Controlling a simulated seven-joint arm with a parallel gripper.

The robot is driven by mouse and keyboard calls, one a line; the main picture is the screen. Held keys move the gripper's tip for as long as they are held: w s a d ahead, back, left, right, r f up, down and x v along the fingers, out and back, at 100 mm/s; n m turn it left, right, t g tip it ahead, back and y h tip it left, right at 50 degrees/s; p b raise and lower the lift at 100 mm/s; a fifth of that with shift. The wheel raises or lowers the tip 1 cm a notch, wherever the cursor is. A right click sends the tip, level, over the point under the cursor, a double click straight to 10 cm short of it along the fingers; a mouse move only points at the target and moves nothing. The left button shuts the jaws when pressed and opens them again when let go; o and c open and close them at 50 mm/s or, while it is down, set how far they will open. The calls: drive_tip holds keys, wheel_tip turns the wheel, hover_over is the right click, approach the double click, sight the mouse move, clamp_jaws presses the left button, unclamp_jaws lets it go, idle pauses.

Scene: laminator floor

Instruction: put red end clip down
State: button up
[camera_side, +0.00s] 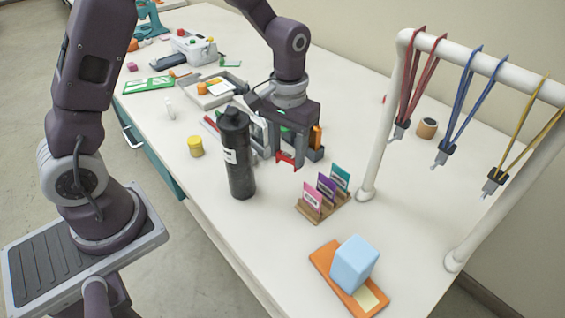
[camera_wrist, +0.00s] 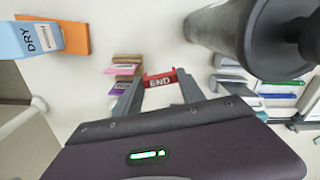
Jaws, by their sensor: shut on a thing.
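The red end clip (camera_side: 288,160) is held low near the white table top, in the middle of the side view. In the wrist view the clip (camera_wrist: 160,79) shows the word END and spans between the two grey fingers. My gripper (camera_side: 285,152) is shut on it, one finger at each end. In the wrist view the gripper (camera_wrist: 159,86) points at pale table surface. I cannot tell whether the clip touches the table.
A tall black bottle (camera_side: 240,170) stands close to the gripper. A wooden card holder (camera_side: 325,208) with colored cards is close by on the other side. A blue block (camera_side: 354,264) sits on an orange board. A white rack (camera_side: 376,140) hangs colored lanyards. A yellow jar (camera_side: 195,146) stands left.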

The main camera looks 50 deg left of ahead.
drive_tip(key=shift+s+d+m, duration=0.3)
drive_tip(key=shift+m, duration=0.6)
drive_tip(key=w+a+n, duration=0.5)
drive_tip(key=a+n, duration=0.2)
drive_tip(key=n, duration=0.8)
drive_tip(key=f, duration=0.9)
drive_tip(key=shift+d+f, duration=0.2)
drive_tip(key=shift+d, duration=0.05)
drive_tip(key=shift+f, duration=0.15)
drive_tip(key=o, duration=1.3)
